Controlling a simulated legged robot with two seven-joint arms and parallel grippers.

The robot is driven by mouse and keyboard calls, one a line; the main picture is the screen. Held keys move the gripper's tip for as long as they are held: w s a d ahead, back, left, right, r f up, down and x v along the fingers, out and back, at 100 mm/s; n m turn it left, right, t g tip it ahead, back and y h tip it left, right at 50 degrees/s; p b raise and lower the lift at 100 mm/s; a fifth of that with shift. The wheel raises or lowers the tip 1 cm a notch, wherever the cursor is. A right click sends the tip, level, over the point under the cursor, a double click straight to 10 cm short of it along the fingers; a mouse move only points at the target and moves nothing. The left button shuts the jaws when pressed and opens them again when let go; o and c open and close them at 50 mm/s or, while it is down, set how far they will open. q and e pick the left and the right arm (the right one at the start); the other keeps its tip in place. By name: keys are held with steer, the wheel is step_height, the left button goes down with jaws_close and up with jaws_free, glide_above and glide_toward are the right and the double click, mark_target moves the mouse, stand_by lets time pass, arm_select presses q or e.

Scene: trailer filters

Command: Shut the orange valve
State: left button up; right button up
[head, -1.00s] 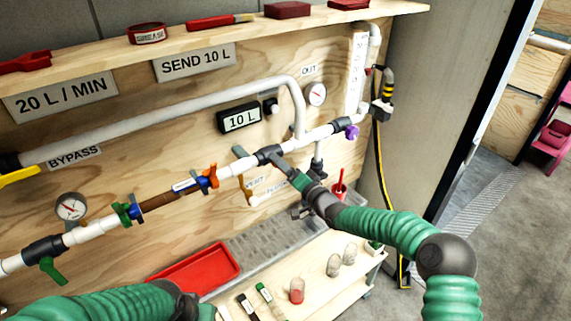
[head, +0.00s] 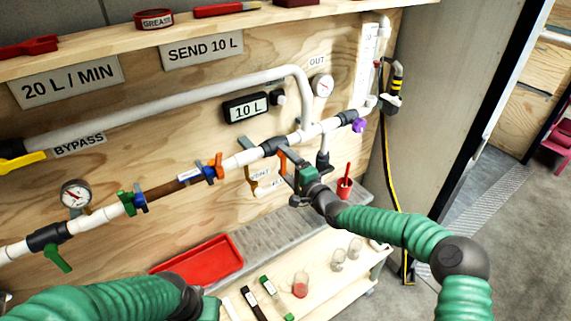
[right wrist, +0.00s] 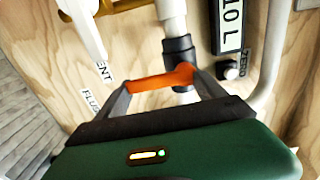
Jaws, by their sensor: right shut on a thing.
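The orange valve handle (head: 283,161) hangs at the dark valve body (head: 274,147) on the white pipe along the plywood wall. In the right wrist view the orange handle (right wrist: 160,80) lies crosswise between the two grey fingers, below the dark pipe fitting (right wrist: 180,56). My right gripper (head: 289,163) is shut on this handle; it also shows in the right wrist view (right wrist: 158,86). The fingers hide the handle's ends. My left arm comes in at the lower left; only the end of its gripper body (head: 210,307) shows, and its fingers are hidden.
A display reading 10 L (head: 245,107) and a gauge (head: 322,86) are on the wall. Below are a red tray (head: 200,260), jars and markers on a bench. A purple knob (head: 359,125) is to the right.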

steer(key=shift+f, duration=0.2)
steer(key=o, duration=2)
steer(key=shift+w+d, duration=0.1)
steer(key=shift+o, duration=0.2)
steer(key=v, duration=1.7)
steer(key=shift+b, duration=0.35)
steer(key=shift+w, duration=0.1)
